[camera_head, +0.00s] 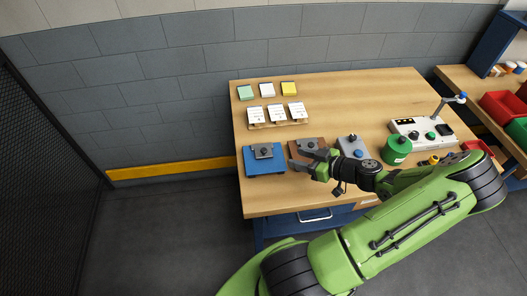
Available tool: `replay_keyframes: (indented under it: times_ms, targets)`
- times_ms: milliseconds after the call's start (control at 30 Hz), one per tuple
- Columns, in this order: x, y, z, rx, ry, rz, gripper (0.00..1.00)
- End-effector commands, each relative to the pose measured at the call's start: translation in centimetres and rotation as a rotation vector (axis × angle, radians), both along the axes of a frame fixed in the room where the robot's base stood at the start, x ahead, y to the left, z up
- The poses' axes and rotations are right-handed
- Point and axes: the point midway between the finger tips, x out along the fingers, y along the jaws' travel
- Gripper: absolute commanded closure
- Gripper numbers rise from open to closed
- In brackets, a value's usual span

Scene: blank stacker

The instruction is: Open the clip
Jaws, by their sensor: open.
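No part is plainly recognisable as the clip at this size. A blue block (264,169) with a small grey fixture (263,151) on top stands at the left front of the wooden table. A brown block (312,144) with a dark fitting stands to its right, partly hidden by my gripper. My gripper (291,157) is open, its fingers pointing left toward the blue block's right side. It appears to hold nothing. Whether a finger touches the blue block cannot be told.
A grey block with a blue knob (353,152), a green can (397,153) and a white control box (422,127) with a lever stand to the right. Upright cards (276,113) and coloured pads (267,90) are behind. My arm covers the front right edge. The table's back middle is clear.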

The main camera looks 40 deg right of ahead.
Motion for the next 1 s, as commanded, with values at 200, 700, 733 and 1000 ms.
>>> replay_keyframes:
  times_ms: [200,700,733,1000]
  targets:
    - [5.3,1.2,-2.0,0.005,0.0,0.007,0.53]
    - [11.3,2.2,-4.8,0.002,0.004,0.001,0.53]
    - [11.3,2.2,-4.8,0.002,0.004,0.001,0.53]
    - [11.2,2.2,-4.8,0.002,0.004,0.002,0.77]
